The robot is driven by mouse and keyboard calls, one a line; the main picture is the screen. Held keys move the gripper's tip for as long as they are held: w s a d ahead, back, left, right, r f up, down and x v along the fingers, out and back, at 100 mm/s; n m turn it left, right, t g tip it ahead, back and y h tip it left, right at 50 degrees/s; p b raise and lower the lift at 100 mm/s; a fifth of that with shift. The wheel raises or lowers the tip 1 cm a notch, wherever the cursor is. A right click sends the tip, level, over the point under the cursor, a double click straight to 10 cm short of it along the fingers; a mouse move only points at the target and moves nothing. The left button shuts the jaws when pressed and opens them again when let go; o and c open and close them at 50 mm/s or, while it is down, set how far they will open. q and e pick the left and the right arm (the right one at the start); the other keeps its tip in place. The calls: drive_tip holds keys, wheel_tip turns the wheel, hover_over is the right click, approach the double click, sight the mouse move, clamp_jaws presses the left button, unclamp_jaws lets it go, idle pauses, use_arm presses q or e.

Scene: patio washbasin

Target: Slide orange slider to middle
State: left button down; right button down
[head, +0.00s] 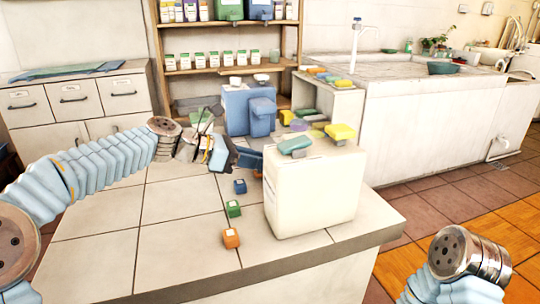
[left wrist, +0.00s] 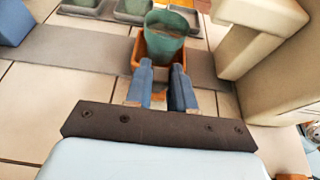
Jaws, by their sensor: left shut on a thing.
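In the left wrist view, an orange tray-like piece (left wrist: 151,62), which looks like the orange slider, sits on a grey strip (left wrist: 60,48) and holds a green cup (left wrist: 165,38). My left gripper (left wrist: 165,72) reaches its blue fingers to its near side. The fingers are close together, shut on a small orange part between them. In the head view my left gripper (head: 228,158) is low over the counter, left of the cream box (head: 315,195). My right gripper is out of the head view; only the right arm's end shows.
A blue container (head: 236,108) stands behind the gripper. The cream box closely bounds the right side. The counter's left part is clear.

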use_arm(q)
drive_tip(key=w+p, duration=0.1)
drive_tip(key=w+a+p, duration=0.1)
drive_tip(key=w, duration=0.1)
drive_tip(key=w+p, duration=0.1)
drive_tip(key=shift+w+a+r, duration=0.2)
drive_tip(key=shift+w+a, duration=0.05)
drive_tip(key=shift+a, duration=0.15)
drive_tip(key=shift+w+a+f, duration=0.15)
drive_tip(key=shift+w+f, duration=0.05)
drive_tip(key=shift+w, duration=0.15)
drive_tip(key=c, duration=1)
unclamp_jaws()
drive_tip(key=shift+o, duration=0.2)
drive_tip(key=v, duration=1.4)
